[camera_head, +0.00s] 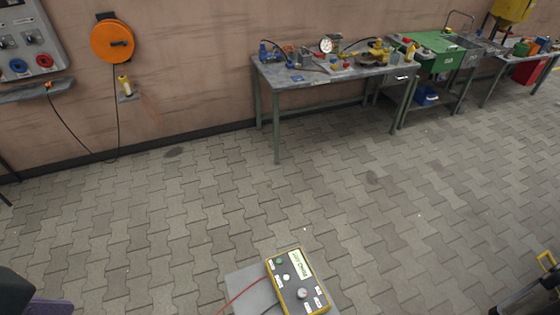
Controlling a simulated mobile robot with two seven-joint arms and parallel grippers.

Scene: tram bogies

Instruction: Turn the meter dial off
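The meter (313,279) is a yellow-edged box with a dark face and a pale label panel, near the bottom centre of the head view. It lies on a grey surface (246,285) low in the picture. A round pale dial (302,293) sits on the lower part of its face; its pointer setting is too small to read. A smaller white round part and a green one sit on the face to the left. A red lead runs from the meter's left side. I see no fingertips of either gripper, and neither touches the meter.
A workbench (300,82) with tools and a gauge stands along the back wall, with a green sink unit (440,62) beside it. An orange cable reel (113,41) and a socket panel (30,40) hang on the left wall. The paved floor between is clear.

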